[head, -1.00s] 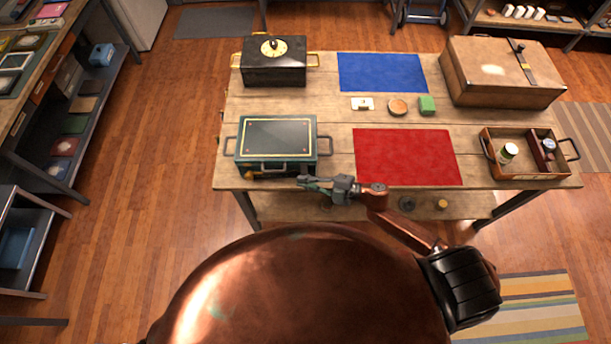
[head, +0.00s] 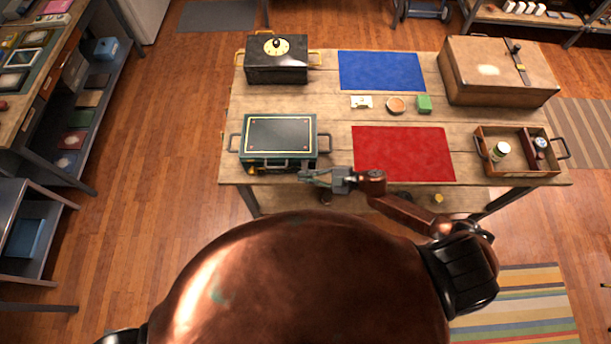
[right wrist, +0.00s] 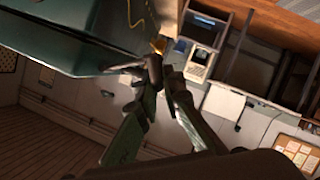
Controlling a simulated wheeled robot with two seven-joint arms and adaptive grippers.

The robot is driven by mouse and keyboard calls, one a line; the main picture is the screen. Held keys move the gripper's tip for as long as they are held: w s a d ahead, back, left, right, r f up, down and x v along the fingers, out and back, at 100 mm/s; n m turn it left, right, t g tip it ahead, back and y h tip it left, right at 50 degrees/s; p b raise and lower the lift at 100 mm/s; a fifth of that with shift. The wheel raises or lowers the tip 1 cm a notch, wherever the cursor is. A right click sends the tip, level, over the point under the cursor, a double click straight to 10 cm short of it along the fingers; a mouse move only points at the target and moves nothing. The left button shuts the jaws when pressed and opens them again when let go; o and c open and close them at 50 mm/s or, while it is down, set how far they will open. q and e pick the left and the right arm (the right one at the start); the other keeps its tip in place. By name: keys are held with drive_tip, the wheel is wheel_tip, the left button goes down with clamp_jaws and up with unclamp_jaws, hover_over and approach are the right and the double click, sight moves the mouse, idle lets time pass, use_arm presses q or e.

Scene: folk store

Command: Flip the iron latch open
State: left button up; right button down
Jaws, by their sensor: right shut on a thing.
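A dark green metal box (head: 279,138) with side handles stands at the table's front left. My right gripper (head: 303,177) is at the right part of its front side, low by the table edge. In the right wrist view the gripper (right wrist: 160,88) is shut on a dark metal piece, which looks like the iron latch (right wrist: 153,70). The fingers partly hide it. A brass piece (right wrist: 158,45) shows just beyond it; a brass fitting (head: 252,170) is at the box's front left. The latch is too small to make out in the head view. My left gripper is out of view.
A red mat (head: 403,154) lies right of the box. Behind are a black box with a dial (head: 277,70), a blue mat (head: 381,71) and a wooden chest (head: 497,75). An open wooden tray (head: 522,172) stands at the front right.

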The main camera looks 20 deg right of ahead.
drive_tip(key=shift+w+r, duration=0.1)
drive_tip(key=shift+r, duration=0.05)
idle(0.7)
drive_tip(key=c, duration=2.1)
unclamp_jaws()
drive_tip(key=shift+p+v, duration=0.4)
drive_tip(key=shift+v, duration=0.65)
drive_tip(key=shift+w+d+r+p+v, duration=0.15)
drive_tip(key=shift+p+v, duration=0.15)
drive_tip(key=shift+v, duration=0.85)
drive_tip(key=shift+w+p+v, duration=0.2)
drive_tip(key=shift+p+v, duration=0.15)
drive_tip(key=shift+v, duration=0.75)
drive_tip(key=shift+w+d+r+p+v, duration=0.15)
drive_tip(key=shift+p+v, duration=0.15)
drive_tip(key=shift+v, duration=0.85)
drive_tip(key=shift+a+f, duration=0.1)
